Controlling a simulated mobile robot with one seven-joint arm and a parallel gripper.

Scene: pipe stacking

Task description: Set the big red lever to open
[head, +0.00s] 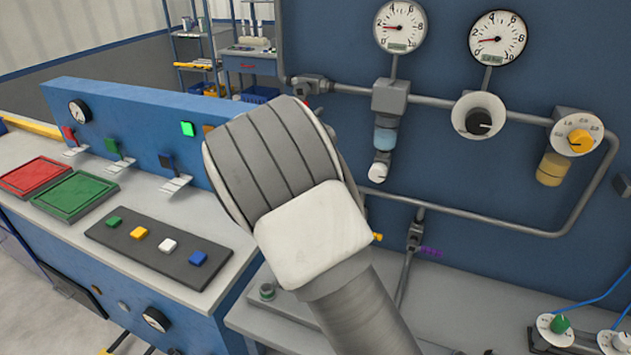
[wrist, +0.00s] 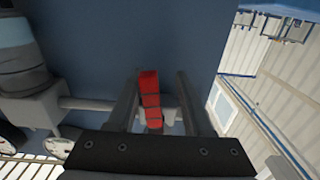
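The red lever (wrist: 150,88) shows in the wrist view between the two dark fingers of my gripper (wrist: 160,78). The gripper is open around it. The lever lies close to the left finger, with a wider gap to the right finger. I cannot tell whether the left finger touches it. In the head view my white and grey arm hides the gripper and most of the lever. Only a small bit of red shows beside the arm, near a grey valve body (head: 310,85) on the upper pipe.
Two round gauges (head: 400,26) (head: 498,38), dials and grey pipes cover the blue wall at right. A blue console (head: 130,115) with coloured buttons and switches stands at left. A grey bench (head: 450,310) with knobs lies below. Shelves stand behind.

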